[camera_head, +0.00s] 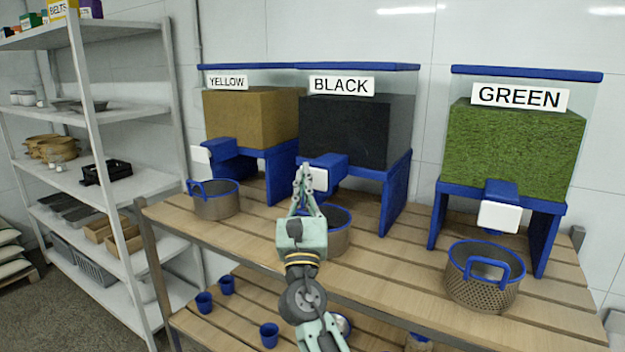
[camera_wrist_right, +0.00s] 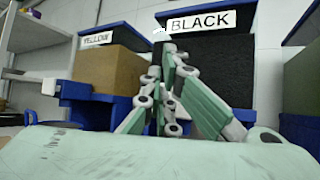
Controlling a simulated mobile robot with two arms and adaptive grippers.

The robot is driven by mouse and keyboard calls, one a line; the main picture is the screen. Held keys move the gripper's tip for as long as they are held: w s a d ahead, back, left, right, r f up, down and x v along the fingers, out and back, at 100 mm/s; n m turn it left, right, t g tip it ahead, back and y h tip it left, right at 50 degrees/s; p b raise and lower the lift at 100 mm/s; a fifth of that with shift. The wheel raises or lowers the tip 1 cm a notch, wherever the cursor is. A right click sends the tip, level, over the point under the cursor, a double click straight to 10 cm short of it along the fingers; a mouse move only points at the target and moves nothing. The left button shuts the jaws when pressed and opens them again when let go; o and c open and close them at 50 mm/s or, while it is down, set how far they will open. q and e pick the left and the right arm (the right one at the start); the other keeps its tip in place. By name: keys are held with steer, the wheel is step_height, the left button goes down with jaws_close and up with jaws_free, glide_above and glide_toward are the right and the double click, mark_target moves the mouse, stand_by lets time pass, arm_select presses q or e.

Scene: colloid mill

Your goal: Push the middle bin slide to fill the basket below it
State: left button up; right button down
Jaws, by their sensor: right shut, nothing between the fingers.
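The middle bin (camera_head: 343,130) is clear with a blue lid, is labelled BLACK and holds black material; it also shows in the right wrist view (camera_wrist_right: 212,62). Its blue slide with a white front (camera_head: 320,172) sticks out low at the front, partly hidden by my right gripper. A metal basket (camera_head: 337,232) with a blue rim stands below it, partly behind the gripper. My right gripper (camera_head: 304,172) is shut and empty, fingers pointing up at the slide's left side; I cannot tell whether it touches. My left gripper is not in view.
The YELLOW bin (camera_head: 250,118) with its basket (camera_head: 215,200) stands left. The GREEN bin (camera_head: 515,145) with its basket (camera_head: 484,278) stands right. All stand on a slatted wooden table (camera_head: 400,270). A metal shelf (camera_head: 90,190) is at far left.

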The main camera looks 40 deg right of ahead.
steer(key=a, duration=0.1)
steer(key=s+a, duration=0.1)
steer(key=a, duration=0.2)
steer(key=shift+s, duration=0.4)
stand_by(1.5)
